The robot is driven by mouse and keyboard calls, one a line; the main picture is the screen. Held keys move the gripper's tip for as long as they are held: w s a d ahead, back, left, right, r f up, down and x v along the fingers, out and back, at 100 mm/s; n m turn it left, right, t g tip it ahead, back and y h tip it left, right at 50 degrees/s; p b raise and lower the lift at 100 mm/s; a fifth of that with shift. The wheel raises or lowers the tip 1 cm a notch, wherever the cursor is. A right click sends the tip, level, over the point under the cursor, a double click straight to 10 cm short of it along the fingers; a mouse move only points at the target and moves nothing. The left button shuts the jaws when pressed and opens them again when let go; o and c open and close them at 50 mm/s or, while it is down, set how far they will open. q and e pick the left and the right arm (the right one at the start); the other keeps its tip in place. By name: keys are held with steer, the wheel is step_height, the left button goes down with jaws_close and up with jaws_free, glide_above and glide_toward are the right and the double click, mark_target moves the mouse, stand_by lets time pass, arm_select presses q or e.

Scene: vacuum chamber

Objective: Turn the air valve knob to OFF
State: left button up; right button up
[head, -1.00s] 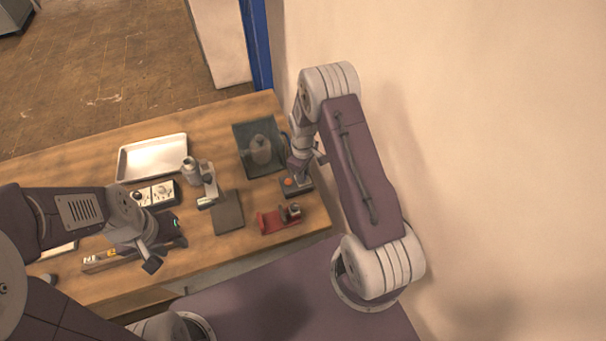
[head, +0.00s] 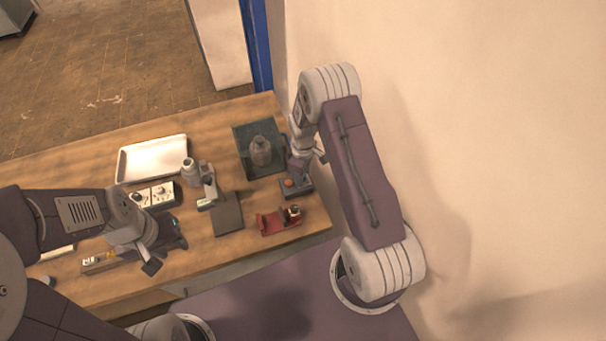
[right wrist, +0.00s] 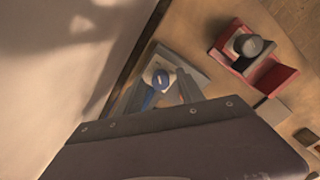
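A grey box with a small orange part (head: 297,186) sits at the table's right edge, by the wall. In the right wrist view a grey box (right wrist: 192,68) carries a round blue-and-pale knob (right wrist: 160,78); a blue bar lies just below it. I cannot read any ON or OFF marking. My right gripper (head: 304,172) is low above the orange-marked box. In the right wrist view its fingers (right wrist: 163,98) are spread beside the blue bar; contact cannot be told. My left gripper (head: 168,256) is open and empty over the table's front left.
A glass jar (head: 260,150) stands on a dark green tray (head: 244,134). A red holder (head: 270,224), dark pad (head: 228,214), two-dial panel (head: 152,194), grey stand (head: 208,180) and metal tray (head: 152,160) are on the table. The wall (head: 470,120) borders the right side.

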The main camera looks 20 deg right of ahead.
step_height(320, 180, up, 9)
steer(key=shift+b, duration=0.95)
